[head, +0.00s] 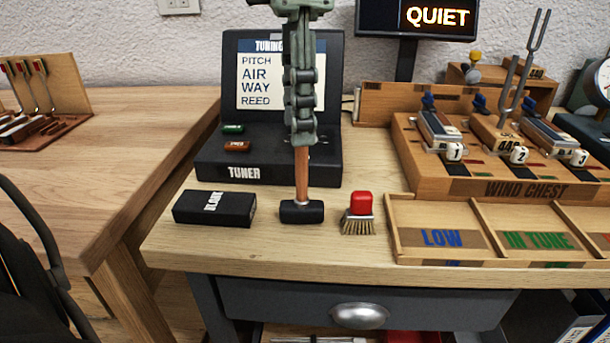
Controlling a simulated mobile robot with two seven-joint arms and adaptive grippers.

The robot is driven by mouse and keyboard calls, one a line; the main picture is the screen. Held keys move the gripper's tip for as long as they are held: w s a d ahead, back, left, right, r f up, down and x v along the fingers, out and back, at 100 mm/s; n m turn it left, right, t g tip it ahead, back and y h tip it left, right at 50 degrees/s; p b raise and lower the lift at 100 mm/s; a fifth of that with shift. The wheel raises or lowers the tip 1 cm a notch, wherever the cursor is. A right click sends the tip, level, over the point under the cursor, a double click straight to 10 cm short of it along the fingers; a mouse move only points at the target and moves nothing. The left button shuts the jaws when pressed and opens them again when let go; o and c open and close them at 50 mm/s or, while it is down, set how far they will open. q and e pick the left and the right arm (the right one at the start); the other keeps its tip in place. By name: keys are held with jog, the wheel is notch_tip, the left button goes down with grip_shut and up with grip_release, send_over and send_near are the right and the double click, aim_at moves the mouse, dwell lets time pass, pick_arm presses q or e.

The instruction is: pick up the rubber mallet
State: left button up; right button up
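The rubber mallet (302,211) stands upright with its black head down at the front of the bench and its wooden handle (302,175) pointing up. My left gripper (302,138) comes down from above, in line with the handle, and covers its upper part. I see the gripper edge-on, with one finger in front of the other, so I cannot tell whether it is shut on the handle or open around it. The mallet head appears at the bench surface; I cannot tell if it touches. My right gripper is not in view.
A black block (214,208) lies left of the mallet, and a red-topped brush (359,213) stands close on its right. The black tuner case (270,172) is behind. A wooden sorting tray (393,225) and the wind chest (470,187) fill the right.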

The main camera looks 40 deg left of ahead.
pick_arm(q)
jog(key=shift+w+a, duration=0.1)
jog(key=shift+w, duration=0.05)
jog(key=shift+f, duration=0.4)
send_over(302, 203)
jog(key=f, duration=0.7)
jog(key=shift+w+a, duration=0.25)
jog(key=shift+w, duration=0.05)
jog(key=shift+c, duration=0.5)
grip_shut()
jog(key=shift+r, duration=0.1)
